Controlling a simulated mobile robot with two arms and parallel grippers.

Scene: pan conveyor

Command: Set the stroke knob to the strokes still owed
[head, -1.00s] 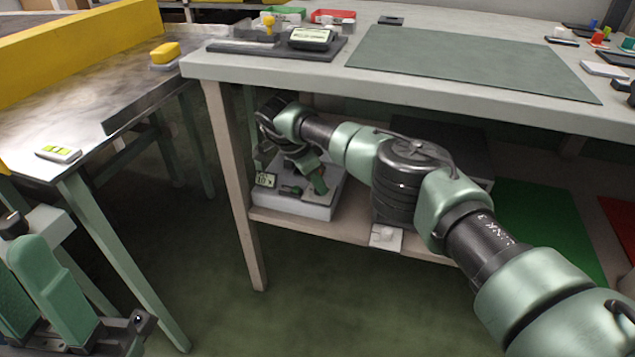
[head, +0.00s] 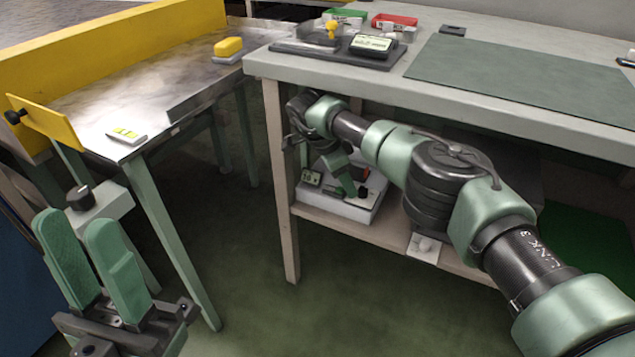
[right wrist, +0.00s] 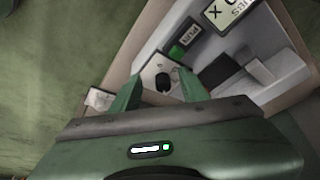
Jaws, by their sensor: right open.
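A pale box (head: 336,205) with a small display (head: 312,177) stands on the lower shelf of the bench. My right gripper (head: 349,180) reaches in over it. In the right wrist view my right gripper (right wrist: 158,94) is open, and a black knob (right wrist: 163,80) on a light plate shows between its fingertips. I cannot tell whether the fingers touch it. A green button (right wrist: 177,52) beside a label and part of the display (right wrist: 230,12) lie beyond it; the display's reading is cut off. My left gripper (head: 76,226) is open and empty at the lower left.
The bench's front leg (head: 282,190) stands close left of my right forearm. A metal conveyor table (head: 140,90) with yellow walls and a small card (head: 126,135) is at left. The floor between is clear.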

